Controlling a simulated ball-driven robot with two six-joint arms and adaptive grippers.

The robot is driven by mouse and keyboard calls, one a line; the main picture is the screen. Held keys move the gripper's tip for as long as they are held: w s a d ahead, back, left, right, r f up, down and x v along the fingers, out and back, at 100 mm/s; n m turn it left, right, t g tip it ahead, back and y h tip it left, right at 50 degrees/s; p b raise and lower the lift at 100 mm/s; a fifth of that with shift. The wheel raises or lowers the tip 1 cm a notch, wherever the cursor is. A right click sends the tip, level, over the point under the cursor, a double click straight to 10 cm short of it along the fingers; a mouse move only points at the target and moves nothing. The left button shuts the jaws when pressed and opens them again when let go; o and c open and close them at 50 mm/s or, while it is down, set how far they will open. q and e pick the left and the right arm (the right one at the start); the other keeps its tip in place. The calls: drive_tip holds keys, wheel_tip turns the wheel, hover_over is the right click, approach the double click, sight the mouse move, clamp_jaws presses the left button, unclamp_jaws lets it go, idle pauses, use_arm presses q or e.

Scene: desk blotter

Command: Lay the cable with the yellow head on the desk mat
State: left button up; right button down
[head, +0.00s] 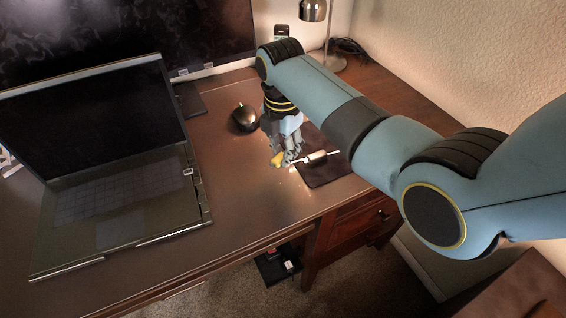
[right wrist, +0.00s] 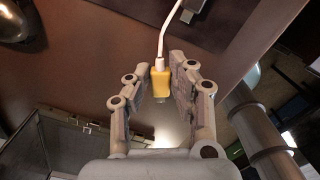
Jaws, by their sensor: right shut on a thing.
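My right gripper (head: 284,160) is shut on the yellow head (head: 277,159) of a white cable. The yellow head (right wrist: 161,84) shows between the two fingers in the right wrist view, its metal tip pointing back towards the palm. The white cable (right wrist: 167,32) runs up from it to a grey head (right wrist: 191,9). In the head view that grey head (head: 317,156) lies over the dark desk mat (head: 331,174), while the yellow head is left of the mat's edge. Its height above the desk is hard to tell. My left gripper is not in view.
A black mouse (head: 244,117) lies just left of my right gripper. An open laptop (head: 120,190) fills the left of the desk, with a monitor (head: 120,30) behind. A lamp (head: 326,59) stands at the back. The desk's front edge is close to the mat.

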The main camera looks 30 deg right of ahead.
sight(283, 170)
wheel_tip(283, 170, down, 4)
drive_tip(key=shift+s+r+b, duration=0.1)
drive_tip(key=shift+r+b, duration=0.05)
drive_tip(key=shift+b, duration=0.15)
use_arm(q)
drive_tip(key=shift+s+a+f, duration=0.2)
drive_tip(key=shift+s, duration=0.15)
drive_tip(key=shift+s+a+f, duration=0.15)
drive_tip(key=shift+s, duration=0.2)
use_arm(e)
drive_tip(key=c, duration=1.2)
unclamp_jaws()
drive_tip(key=shift+f, duration=0.25)
drive_tip(key=shift+o, duration=0.2)
wheel_tip(283, 170, up, 12)
drive_tip(key=shift+a+r+p, duration=0.15)
drive_tip(key=shift+r+p, duration=0.05)
drive_tip(key=shift+p, duration=0.75)
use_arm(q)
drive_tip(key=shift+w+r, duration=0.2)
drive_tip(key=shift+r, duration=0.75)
use_arm(e)
drive_tip(key=shift+a+f, duration=0.1)
